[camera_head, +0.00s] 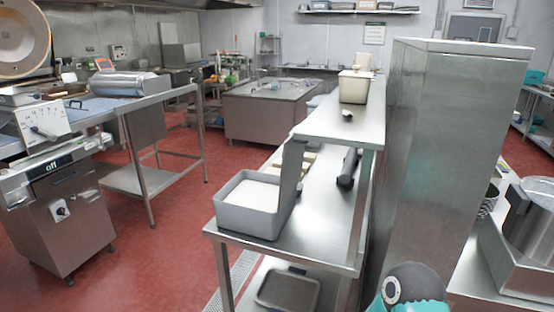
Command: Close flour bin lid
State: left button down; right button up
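The grey flour bin (232,221) stands on the near end of the steel bench's lower worktop. White flour (250,196) shows inside it. Its grey lid (292,172) stands open, nearly upright, along the bin's right side. Neither of my grippers is in view. A teal and dark rounded part at the bottom right edge appears to be part of my own arm.
The steel bench (312,210) has a raised shelf (335,128) carrying a beige container (354,87). A dark cylindrical object (348,168) lies under the shelf. A tall steel cabinet (440,160) blocks the right side. Red floor (150,250) is open to the left.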

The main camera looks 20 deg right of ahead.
aim_at(293, 150)
jog(key=z, duration=0.2)
jog(key=i, duration=0.75)
jog(key=z, duration=0.5)
jog(key=k, duration=1)
jog(key=u, duration=0.45)
jog(key=i, duration=0.85)
jog(key=u, duration=0.05)
